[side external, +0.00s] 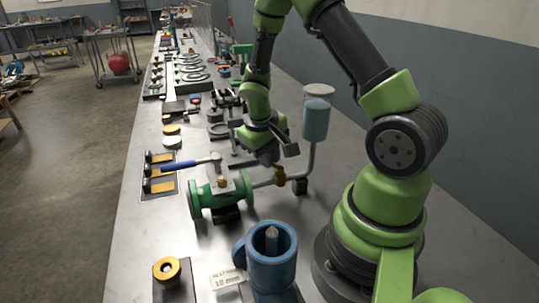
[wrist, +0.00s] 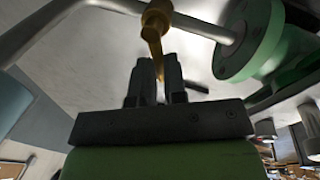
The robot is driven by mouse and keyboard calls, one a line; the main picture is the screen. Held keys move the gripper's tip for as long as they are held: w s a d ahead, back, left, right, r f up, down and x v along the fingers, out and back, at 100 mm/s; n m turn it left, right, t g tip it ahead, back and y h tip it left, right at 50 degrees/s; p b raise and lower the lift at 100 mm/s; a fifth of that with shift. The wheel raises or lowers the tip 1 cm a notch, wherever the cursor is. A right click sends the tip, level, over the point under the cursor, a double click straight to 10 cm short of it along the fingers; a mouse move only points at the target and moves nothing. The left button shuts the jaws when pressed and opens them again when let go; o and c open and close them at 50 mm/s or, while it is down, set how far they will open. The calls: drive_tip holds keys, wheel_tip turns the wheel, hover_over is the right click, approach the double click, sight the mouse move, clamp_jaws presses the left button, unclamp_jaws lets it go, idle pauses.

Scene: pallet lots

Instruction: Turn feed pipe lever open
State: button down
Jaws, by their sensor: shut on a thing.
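The feed pipe (side external: 309,160) is a grey tube running from the green flanged valve body (side external: 222,192) to an upright bend. A brass lever valve (side external: 280,177) sits on it, and its lever (wrist: 154,38) points down between my fingers in the wrist view. My gripper (wrist: 158,70) is shut on the lever's end; in the side view my gripper (side external: 276,160) is just above the brass valve, where the arm partly hides the grip. The pipe also crosses the top of the wrist view (wrist: 200,26).
A blue-grey cup (side external: 316,120) stands atop the upright pipe. A blue casting (side external: 270,262) and a block with a brass ring (side external: 168,270) stand in front. Tools and parts line the bench behind.

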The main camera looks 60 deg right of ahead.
drive_tip(key=a+n, duration=0.1)
drive_tip(key=n, duration=0.3)
drive_tip(key=a+n+t, duration=0.1)
drive_tip(key=n, duration=0.3)
drive_tip(key=s+a+n+t, duration=0.1)
drive_tip(key=n, duration=0.2)
drive_tip(key=shift+a+n, duration=0.2)
drive_tip(key=shift+n, duration=0.2)
idle(0.5)
drive_tip(key=c, duration=1.2)
unclamp_jaws()
drive_tip(key=shift+o, duration=0.2)
drive_tip(key=shift+w, duration=0.1)
